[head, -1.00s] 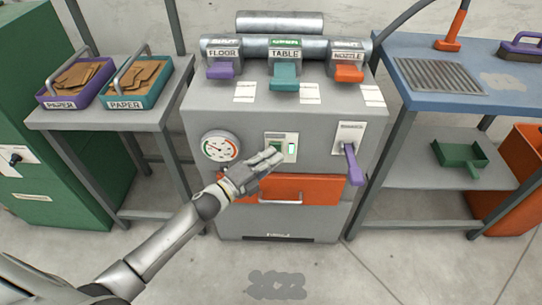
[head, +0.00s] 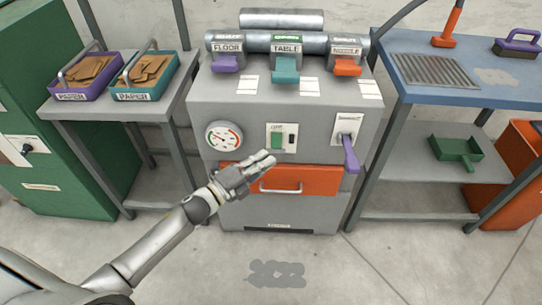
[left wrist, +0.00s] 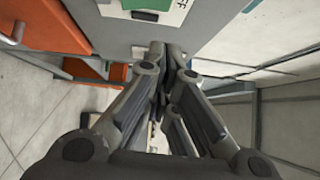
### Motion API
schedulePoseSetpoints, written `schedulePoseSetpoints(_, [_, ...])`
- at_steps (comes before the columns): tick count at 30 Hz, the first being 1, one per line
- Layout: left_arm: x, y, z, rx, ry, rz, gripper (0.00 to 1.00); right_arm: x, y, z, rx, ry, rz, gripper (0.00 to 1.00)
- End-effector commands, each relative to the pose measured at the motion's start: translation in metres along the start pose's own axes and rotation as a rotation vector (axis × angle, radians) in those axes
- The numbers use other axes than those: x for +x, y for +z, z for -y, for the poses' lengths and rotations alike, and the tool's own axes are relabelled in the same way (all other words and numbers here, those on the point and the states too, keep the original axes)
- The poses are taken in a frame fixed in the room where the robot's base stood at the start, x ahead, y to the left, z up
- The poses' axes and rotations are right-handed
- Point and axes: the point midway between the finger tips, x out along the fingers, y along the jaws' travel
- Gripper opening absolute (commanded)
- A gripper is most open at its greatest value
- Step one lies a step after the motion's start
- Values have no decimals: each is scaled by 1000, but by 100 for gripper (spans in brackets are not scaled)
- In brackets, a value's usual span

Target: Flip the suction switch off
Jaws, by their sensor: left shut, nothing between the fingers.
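The suction switch (head: 277,142) is a green rocker on a white plate, on the front of the grey cabinet (head: 320,112). The small indicator window (head: 291,138) beside it is dark. In the left wrist view the green switch (left wrist: 143,15) shows at the top edge, on its white plate, with part of a printed label readable as "FF". My left gripper (head: 270,160) is shut and empty. Its fingertips are just below the switch plate, in front of the orange drawer, and look apart from the switch. It also fills the left wrist view (left wrist: 165,58). My right gripper is not in view.
A round gauge (head: 224,138) sits left of the switch and a purple lever (head: 350,155) right of it. The orange drawer (head: 318,180) with a handle is below. Paper trays (head: 145,76) stand on the left table; a blue-topped bench (head: 455,92) is at right.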

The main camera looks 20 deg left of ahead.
Motion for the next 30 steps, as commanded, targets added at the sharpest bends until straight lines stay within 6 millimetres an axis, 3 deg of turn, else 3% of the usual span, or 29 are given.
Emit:
schedulePoseSetpoints(6, [-38,0,4,-2,3,0,0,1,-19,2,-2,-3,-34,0])
schedulePoseSetpoints(12, [-61,0,7,-1,1,-1,0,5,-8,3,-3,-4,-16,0])
schedulePoseSetpoints(30, [-68,0,9,-1,0,-1,0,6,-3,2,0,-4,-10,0])
